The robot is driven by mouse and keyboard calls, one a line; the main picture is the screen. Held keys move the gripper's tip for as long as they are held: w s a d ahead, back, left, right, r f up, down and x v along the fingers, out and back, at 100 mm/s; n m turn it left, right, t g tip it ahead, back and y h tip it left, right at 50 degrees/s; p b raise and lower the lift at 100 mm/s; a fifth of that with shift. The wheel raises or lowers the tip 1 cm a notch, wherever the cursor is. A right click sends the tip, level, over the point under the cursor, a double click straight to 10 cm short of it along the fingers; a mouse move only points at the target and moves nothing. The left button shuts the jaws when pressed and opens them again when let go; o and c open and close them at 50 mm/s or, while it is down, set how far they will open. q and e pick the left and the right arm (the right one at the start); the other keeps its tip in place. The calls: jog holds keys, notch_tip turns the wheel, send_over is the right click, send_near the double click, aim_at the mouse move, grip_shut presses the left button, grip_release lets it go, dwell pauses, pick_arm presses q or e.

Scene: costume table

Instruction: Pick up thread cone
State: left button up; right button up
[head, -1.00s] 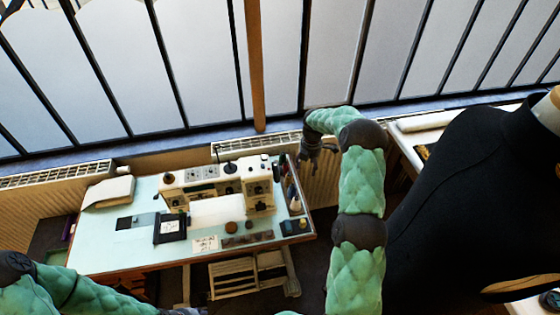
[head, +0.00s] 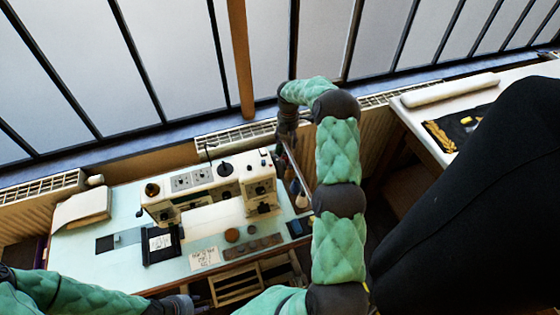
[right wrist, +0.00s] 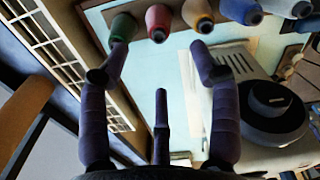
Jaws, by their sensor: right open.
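In the head view my right gripper (head: 286,140) is partly hidden at the sewing table's right end. My left gripper (head: 186,303) is at the bottom edge, partly cut off; its jaws are unclear.
The sewing table (head: 80,258) carries a sewing machine (head: 215,187), a black framed card (head: 161,243) and a paper stack (head: 82,208). A black dress form (head: 465,210) stands close on the right. A radiator (head: 235,138) and windows lie behind.

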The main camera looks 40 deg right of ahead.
aim_at(285, 153)
jog(key=shift+w+f, duration=0.25)
jog(key=shift+f, duration=0.2)
notch_tip(285, 153, down, 4)
jog(key=shift+s+f, duration=0.1)
jog(key=shift+f, duration=0.05)
jog(key=shift+a+f+b, duration=0.15)
jog(key=shift+f, duration=1.35)
jog(key=shift+a+f+b, duration=0.15)
jog(key=shift+f, duration=1.3)
jog(key=c, duration=1.2)
